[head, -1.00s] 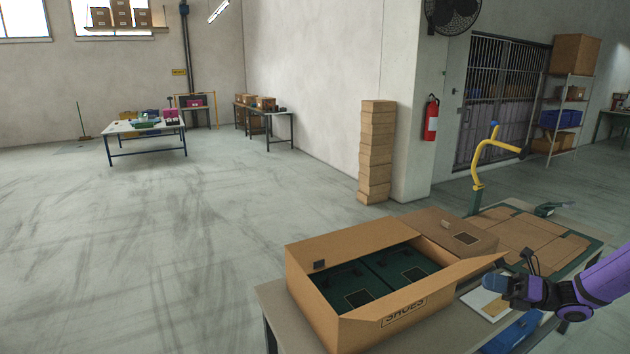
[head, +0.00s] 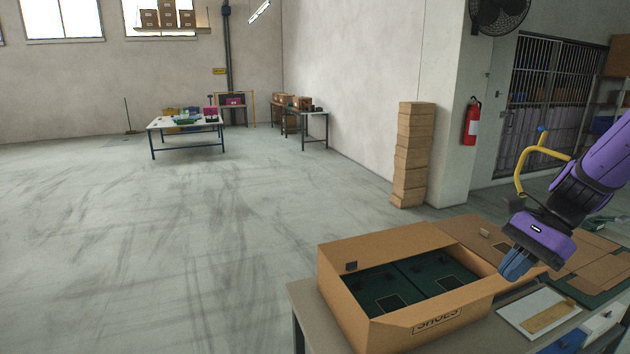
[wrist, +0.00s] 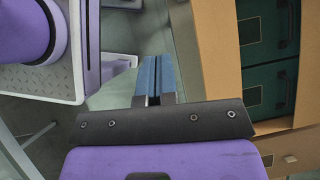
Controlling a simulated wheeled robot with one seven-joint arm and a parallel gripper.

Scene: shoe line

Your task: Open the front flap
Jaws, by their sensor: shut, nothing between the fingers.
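An open cardboard carton (head: 372,240) marked SHOES stands on the near table, with two dark green boxes (head: 435,272) inside. Its labelled front panel (head: 400,333) faces me. I cannot tell which edge is the front flap. My gripper (head: 515,272) is shut and empty, its blue fingers pointing down just right of the carton. The arm hides part of the table behind it. In the wrist view, the blue fingers (wrist: 158,75) are together, apart from and beside the carton's cardboard edge (wrist: 195,55); the green boxes (wrist: 268,95) show beyond that edge.
A white tray with a tan piece (head: 538,310) lies right of the carton. Flat cardboard (head: 585,275) lies behind it near a yellow curved post (head: 522,175). A tall stack of boxes (head: 412,150) stands by the wall. The floor to the left is clear.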

